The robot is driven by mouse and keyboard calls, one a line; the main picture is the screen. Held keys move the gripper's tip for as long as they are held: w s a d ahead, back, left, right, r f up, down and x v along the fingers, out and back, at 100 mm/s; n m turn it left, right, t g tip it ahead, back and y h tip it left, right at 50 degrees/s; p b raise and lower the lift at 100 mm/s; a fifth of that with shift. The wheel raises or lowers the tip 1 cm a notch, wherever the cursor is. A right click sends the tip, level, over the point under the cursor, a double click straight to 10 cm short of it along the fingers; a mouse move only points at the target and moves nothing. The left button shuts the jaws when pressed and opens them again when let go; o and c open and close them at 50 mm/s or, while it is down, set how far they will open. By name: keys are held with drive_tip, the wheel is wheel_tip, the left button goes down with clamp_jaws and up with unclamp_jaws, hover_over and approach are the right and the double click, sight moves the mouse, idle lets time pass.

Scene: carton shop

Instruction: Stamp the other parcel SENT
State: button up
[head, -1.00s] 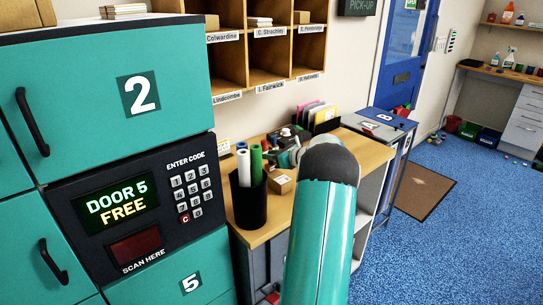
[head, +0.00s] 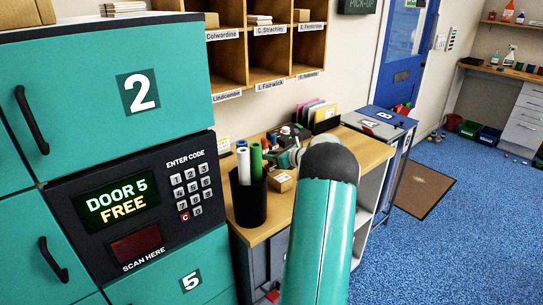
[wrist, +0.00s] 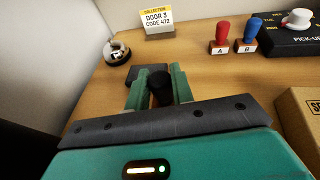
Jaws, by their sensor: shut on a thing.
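My gripper (wrist: 160,82) is shut on a black, round-topped handle (wrist: 161,92) that stands between its teal fingers in the wrist view. What is under the handle is hidden by the gripper. A small brown parcel (head: 281,181) shows on the bench in the head view, left of my arm. No second parcel shows clearly in the wrist view.
A black pot (head: 249,201) of rolls stands left in the head view.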

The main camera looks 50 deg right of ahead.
drive_tip(key=shift+f, duration=0.1)
idle(0.4)
drive_tip(key=shift+r, duration=3.55)
drive_tip(key=shift+s, duration=0.1)
